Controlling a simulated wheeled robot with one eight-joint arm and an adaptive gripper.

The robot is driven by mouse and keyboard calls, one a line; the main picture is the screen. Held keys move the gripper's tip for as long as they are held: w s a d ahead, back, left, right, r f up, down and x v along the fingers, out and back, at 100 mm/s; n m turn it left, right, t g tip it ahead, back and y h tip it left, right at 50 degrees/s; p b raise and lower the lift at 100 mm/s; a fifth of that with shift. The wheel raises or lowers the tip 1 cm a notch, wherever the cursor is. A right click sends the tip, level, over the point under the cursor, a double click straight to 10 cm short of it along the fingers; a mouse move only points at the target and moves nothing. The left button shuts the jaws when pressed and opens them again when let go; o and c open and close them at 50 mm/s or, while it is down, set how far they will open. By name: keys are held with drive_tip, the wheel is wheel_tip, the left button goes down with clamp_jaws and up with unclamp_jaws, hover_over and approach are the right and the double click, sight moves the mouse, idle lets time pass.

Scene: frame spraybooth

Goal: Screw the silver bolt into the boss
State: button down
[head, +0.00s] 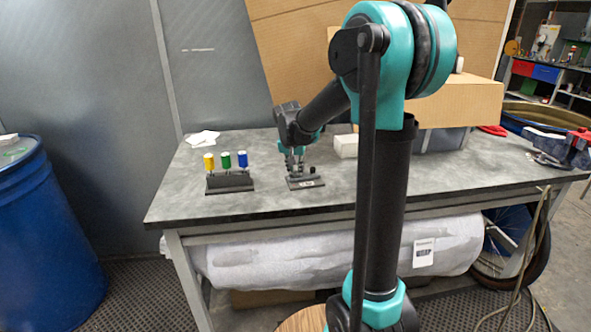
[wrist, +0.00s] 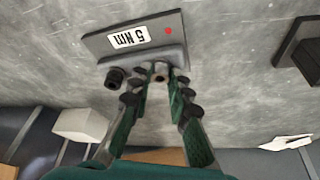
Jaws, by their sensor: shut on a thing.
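A dark plate (head: 306,184) lies on the table in the head view. In the wrist view the plate (wrist: 160,35) has a "5 Nm" label, a red dot and a raised bar (wrist: 146,59) along its edge. My gripper (head: 295,163) points down at this plate. In the wrist view its fingertips (wrist: 160,80) are at the bar, around a small greyish-tan piece (wrist: 160,73) that I take for the silver bolt. The fingers hide most of it, and the boss under it is not clear. A black round knob (wrist: 115,77) stands beside the left finger.
A dark rack (head: 230,183) with yellow, green and blue handled tools stands left of the plate. A white block (head: 345,146) and a grey bin (head: 440,140) are to the right. White paper (head: 203,138) lies at the back left. The table front is clear.

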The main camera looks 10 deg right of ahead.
drive_tip(key=m+h, duration=0.1)
drive_tip(key=m, duration=0.2)
drive_tip(key=shift+m, duration=0.3)
drive_tip(key=shift+g, duration=0.3)
drive_tip(key=m+g+h, duration=0.1)
drive_tip(key=m, duration=0.3)
drive_tip(key=shift+w+a+m, duration=0.1)
drive_tip(key=shift+m, duration=0.2)
drive_tip(key=shift+m+g, duration=0.3)
drive_tip(key=m+g, duration=0.1)
drive_tip(key=m, duration=0.3)
drive_tip(key=shift+w+h, duration=0.1)
drive_tip(key=shift+h, duration=0.3)
